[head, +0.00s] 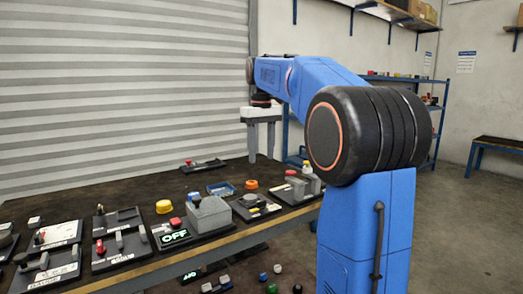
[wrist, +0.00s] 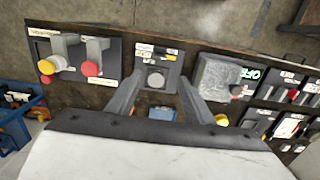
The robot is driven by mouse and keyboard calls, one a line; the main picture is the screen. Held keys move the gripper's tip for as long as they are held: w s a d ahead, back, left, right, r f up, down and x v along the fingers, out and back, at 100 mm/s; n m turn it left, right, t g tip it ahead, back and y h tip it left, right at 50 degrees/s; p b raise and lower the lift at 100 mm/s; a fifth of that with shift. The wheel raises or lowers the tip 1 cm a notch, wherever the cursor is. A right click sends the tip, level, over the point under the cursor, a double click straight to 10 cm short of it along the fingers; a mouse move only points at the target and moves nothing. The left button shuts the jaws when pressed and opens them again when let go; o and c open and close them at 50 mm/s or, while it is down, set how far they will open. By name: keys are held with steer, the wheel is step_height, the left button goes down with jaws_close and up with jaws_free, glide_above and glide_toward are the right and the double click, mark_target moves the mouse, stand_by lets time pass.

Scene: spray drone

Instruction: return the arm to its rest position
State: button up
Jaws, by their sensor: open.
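My gripper (head: 262,158) hangs from my blue arm above the back of the dark workbench (head: 140,182), fingers pointing down. Its two grey fingers are apart with nothing held between them. In the wrist view my gripper (wrist: 160,78) shows open over the bench. A black panel with a round grey button (wrist: 156,79) lies below, between the fingertips in that picture. A small blue tray (wrist: 161,114) is partly hidden by the gripper body. In the head view the blue tray (head: 221,188) lies on the bench, below and left of the fingers.
A grey block (head: 208,214) stands beside a lit "OFF" display (head: 174,238). Several switch panels, a yellow cap (head: 163,206) and an orange ring (head: 251,184) lie on the bench. A ribbed shutter (head: 120,90) stands behind it. A blue shelf (head: 440,110) stands at the right.

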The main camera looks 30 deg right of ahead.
steer(key=shift+r, duration=0.4)
steer(key=s+a+f+t, duration=0.1)
steer(key=s+a+f, duration=0.4)
steer(key=s, duration=0.3)
steer(key=s+a+f+t, duration=0.2)
steer(key=s+a+f, duration=0.35)
steer(key=s, duration=0.35)
steer(key=s+a+f+t, duration=0.1)
steer(key=s+a+f, duration=0.1)
steer(key=s+f, duration=0.5)
steer(key=s+a+f, duration=0.3)
steer(key=s+f, duration=0.4)
steer(key=f, duration=0.1)
steer(key=shift+a+f+m+t, duration=0.15)
steer(key=shift+f+m+t, duration=0.15)
steer(key=shift+f+t, duration=0.1)
